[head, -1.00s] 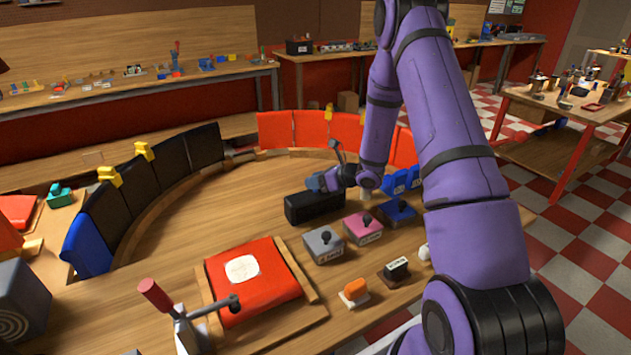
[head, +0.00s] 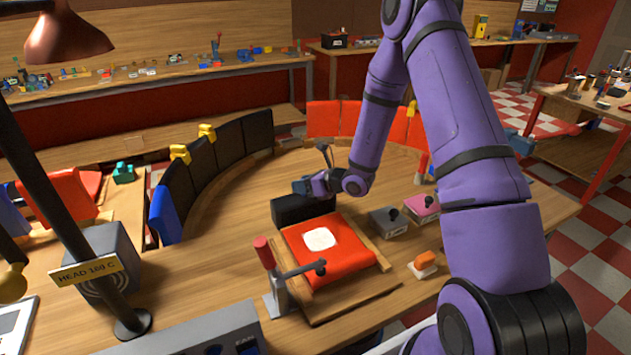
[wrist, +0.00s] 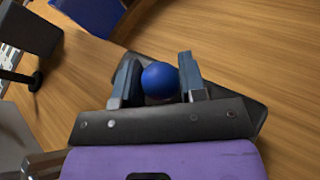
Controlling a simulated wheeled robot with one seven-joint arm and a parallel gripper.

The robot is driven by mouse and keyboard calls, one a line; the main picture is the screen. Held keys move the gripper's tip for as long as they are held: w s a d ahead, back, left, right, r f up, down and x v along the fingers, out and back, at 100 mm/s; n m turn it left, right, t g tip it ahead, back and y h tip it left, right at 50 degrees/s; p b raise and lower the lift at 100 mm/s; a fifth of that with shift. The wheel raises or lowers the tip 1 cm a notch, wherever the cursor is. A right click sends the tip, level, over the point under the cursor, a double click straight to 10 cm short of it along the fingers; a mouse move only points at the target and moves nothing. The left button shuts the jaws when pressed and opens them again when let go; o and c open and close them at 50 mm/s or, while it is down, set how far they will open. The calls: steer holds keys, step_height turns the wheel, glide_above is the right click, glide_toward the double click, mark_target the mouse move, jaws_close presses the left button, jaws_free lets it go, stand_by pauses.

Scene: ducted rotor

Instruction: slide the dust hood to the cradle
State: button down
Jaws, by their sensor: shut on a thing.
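The dust hood seems to be the long black box (head: 290,210) standing on the wooden table, just behind the red pad in the head view. My gripper (head: 310,187) is at its top. In the wrist view my gripper (wrist: 160,82) has its two fingers on either side of a blue ball knob (wrist: 160,78), shut on it. The black hood (wrist: 256,110) shows behind and beside the fingers there, its lower part hidden by my wrist. I cannot tell for sure which thing is the cradle.
A red pad (head: 350,262) with a white patch lies in a wooden frame, with a red-handled lever (head: 270,265) at its left. Grey (head: 387,224) and pink boxes with black knobs stand to the right. Curved upright panels (head: 202,165) ring the back. Bare tabletop (head: 235,215) lies left of the hood.

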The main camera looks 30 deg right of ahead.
steer(key=shift+a, duration=0.6)
steer(key=c, duration=0.7)
jaws_free()
steer(key=shift+a, duration=0.15)
steer(key=shift+s+d+r, duration=0.1)
steer(key=shift+s+d, duration=0.05)
steer(key=shift+d, duration=0.15)
steer(key=v, duration=1)
steer(key=shift+s, duration=0.2)
